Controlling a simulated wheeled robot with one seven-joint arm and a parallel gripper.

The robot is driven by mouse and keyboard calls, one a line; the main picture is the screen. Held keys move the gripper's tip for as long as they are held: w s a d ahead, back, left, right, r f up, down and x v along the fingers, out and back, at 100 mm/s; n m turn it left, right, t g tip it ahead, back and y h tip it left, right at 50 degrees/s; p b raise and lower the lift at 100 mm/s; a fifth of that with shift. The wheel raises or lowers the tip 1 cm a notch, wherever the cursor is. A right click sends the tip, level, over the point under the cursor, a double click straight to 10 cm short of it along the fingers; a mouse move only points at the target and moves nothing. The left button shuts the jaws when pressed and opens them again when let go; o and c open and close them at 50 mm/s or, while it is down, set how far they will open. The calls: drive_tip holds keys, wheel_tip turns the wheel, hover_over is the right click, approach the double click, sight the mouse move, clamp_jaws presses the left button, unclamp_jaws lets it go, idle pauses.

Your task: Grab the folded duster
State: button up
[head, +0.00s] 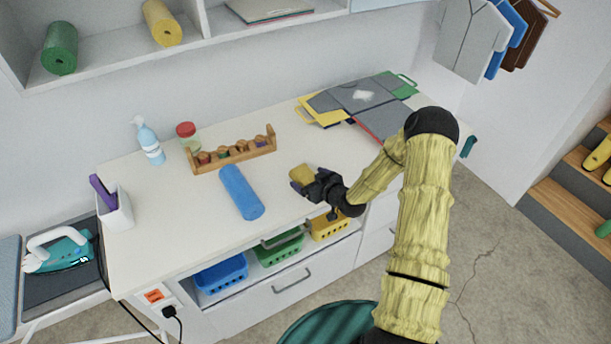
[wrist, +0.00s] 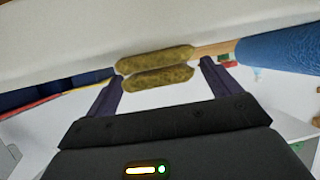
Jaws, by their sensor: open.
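The folded duster (head: 301,173) is a small yellow-olive cloth on the white worktop, right of the blue roll. In the wrist view the duster (wrist: 155,55) shows as two stacked, rounded layers. My gripper (head: 306,181) reaches over the front of the worktop right at the duster. In the wrist view my gripper (wrist: 161,75) is open, with one dark finger on each side of the duster. I cannot tell whether either finger touches it.
The blue roll (head: 241,192) lies left of the duster. Coloured baskets (head: 279,247) sit on the shelf under the worktop. The worktop's front left is clear.

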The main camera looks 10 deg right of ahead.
sight(305, 174)
drive_tip(key=shift+x, duration=1.35)
drive_tip(key=shift+r, duration=0.1)
drive_tip(key=c, duration=1.1)
drive_tip(key=shift+o, duration=0.2)
drive_tip(key=shift+r+b, duration=1.1)
drive_tip(key=shift+r, duration=3.9)
